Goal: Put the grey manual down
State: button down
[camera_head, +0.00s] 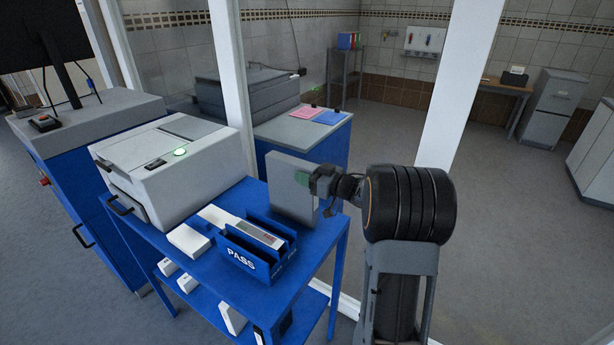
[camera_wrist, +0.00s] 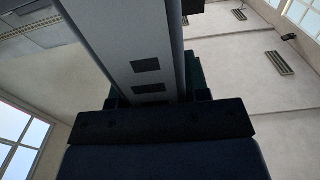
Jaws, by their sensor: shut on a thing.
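The grey manual (camera_head: 290,186) stands upright at the right end of the blue table (camera_head: 322,236), beside the blue PASS tray (camera_head: 240,262). I cannot tell whether its lower edge touches the table. My gripper (camera_head: 312,181) is shut on the manual's right side. In the wrist view, the manual (camera_wrist: 125,40) rises up from between the jaws of my gripper (camera_wrist: 160,98), its pale face carrying two dark rectangles. The manual's far side is hidden.
A white machine with a green light (camera_head: 172,165) fills the table's left part. White boxes (camera_head: 188,240) lie in front of it, and more lie on the lower shelf. The PASS tray holds a grey and white item. A white frame post (camera_head: 462,100) stands behind my arm.

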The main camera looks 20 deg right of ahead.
jog(key=shift+f, duration=0.35)
jog(key=shift+a+f, duration=0.1)
jog(key=shift+f, duration=0.05)
jog(key=c, duration=0.6)
grip_release()
jog(key=b+v, duration=0.2)
jog(key=v, duration=1)
